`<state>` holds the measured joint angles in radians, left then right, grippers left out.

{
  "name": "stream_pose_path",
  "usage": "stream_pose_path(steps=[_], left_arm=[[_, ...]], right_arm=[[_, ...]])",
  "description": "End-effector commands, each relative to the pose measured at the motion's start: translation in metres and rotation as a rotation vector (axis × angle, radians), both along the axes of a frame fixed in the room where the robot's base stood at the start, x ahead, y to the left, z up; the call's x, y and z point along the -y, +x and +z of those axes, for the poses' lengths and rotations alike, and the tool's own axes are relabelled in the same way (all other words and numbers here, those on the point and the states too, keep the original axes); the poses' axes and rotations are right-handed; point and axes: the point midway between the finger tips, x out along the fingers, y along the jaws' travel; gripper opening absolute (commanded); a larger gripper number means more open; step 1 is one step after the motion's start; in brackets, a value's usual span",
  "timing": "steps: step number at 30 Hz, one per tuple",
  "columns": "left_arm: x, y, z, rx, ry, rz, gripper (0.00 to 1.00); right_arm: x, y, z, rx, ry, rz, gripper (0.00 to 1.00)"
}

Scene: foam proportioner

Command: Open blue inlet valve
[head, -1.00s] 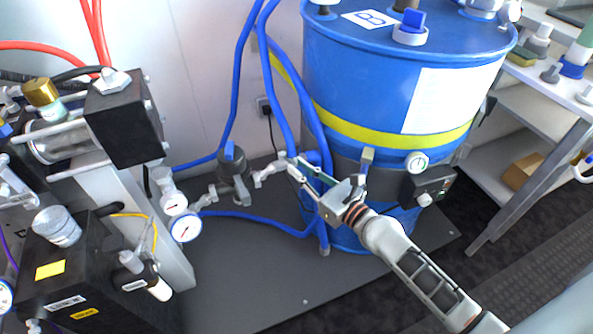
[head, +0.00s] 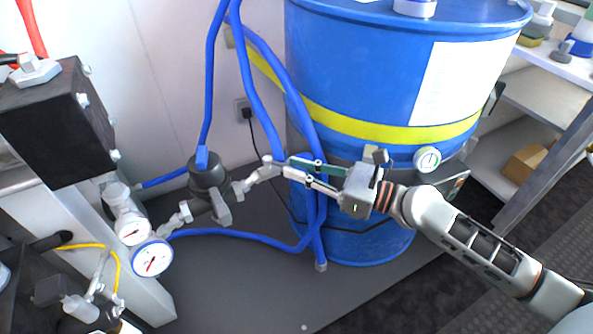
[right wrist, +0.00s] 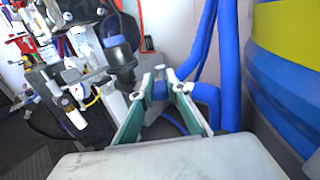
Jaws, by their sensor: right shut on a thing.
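My right gripper (head: 277,167) reaches in from the right, in front of the blue drum (head: 380,60). Its fingertips are at the pale metal inlet fitting (head: 248,183), to the right of the dark round unit with a blue top (head: 207,178). In the right wrist view, the fingers (right wrist: 160,78) close around a small blue part (right wrist: 160,91), which looks like the blue inlet valve's handle. The fingers hide most of it, and its angle cannot be told. My left gripper is not in view.
Blue hoses (head: 254,80) run down beside the drum, close to the fingers. Two round gauges (head: 152,258) and the machine's black block (head: 58,125) stand at the left. A shelf (head: 520,150) is at the right. The grey base plate (head: 245,285) has free room in front.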

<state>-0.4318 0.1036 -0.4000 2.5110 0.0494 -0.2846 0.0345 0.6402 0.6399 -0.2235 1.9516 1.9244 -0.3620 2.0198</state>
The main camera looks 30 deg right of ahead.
Motion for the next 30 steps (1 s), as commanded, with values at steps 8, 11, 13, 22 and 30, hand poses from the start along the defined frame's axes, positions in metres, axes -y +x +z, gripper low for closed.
stream_pose_path(steps=[8, 11, 13, 22, 30], left_arm=[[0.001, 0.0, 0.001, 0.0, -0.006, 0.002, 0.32], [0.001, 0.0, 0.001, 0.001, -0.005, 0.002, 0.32], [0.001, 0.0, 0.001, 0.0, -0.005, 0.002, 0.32], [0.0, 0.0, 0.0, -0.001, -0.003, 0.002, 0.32], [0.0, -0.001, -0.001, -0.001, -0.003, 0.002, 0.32]], right_arm=[[0.002, 0.002, 0.002, 0.002, 0.001, -0.002, 0.0], [0.002, 0.002, 0.002, 0.004, 0.0, -0.003, 0.17], [0.002, 0.001, 0.002, 0.004, 0.0, -0.002, 0.32], [0.001, 0.001, 0.001, 0.001, 0.0, 0.0, 0.32], [0.013, -0.015, -0.001, -0.002, -0.001, 0.0, 0.32]])
